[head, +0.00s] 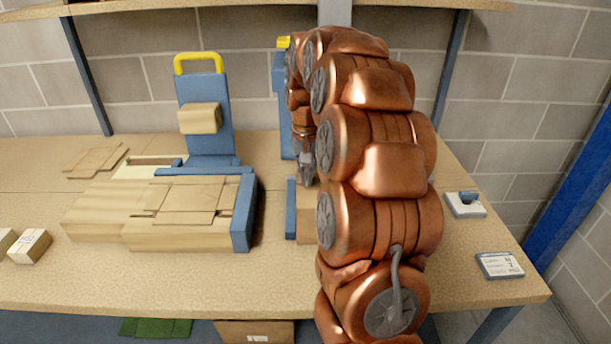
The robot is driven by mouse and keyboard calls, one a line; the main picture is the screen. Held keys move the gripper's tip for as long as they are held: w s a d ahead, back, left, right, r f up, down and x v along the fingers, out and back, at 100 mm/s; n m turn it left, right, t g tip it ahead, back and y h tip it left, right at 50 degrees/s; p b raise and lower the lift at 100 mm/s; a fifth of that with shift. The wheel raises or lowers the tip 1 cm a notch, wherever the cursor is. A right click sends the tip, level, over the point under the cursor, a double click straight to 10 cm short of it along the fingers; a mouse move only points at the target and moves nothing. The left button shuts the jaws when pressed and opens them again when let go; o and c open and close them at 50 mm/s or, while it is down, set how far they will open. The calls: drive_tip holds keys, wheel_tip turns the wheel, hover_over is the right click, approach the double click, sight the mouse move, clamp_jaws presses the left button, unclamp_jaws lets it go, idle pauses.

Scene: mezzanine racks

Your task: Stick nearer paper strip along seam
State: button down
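A wide cardboard box (180,237) lies on the bench at the left, with brown flaps or strips (186,196) on its top. I cannot tell which piece is the nearer paper strip, and no seam shows clearly. A blue stand (205,88) with a yellow handle rises behind the box and carries a tan block or roll (200,118). My gripper (306,172) points down near the middle of the bench, right of the box. My arm covers much of it, and its finger opening is too small to read. Another cardboard piece (306,213) is partly hidden by my arm.
A blue upright plate (243,213) borders the box's right end; another (291,207) stands near my gripper. Flat cardboard pieces (96,160) lie at back left, a small carton (31,246) at front left. A blue-knobbed item (466,204) and printed card (500,265) lie right.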

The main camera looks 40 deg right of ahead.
drive_tip(key=shift+f, duration=0.1)
idle(0.3)
drive_tip(key=c, duration=1.2)
unclamp_jaws()
drive_tip(key=shift+c, duration=0.2)
drive_tip(key=shift+o, duration=0.2)
drive_tip(key=shift+o, duration=1.4)
drive_tip(key=shift+r+p, duration=0.65)
drive_tip(key=shift+r, duration=2.9)
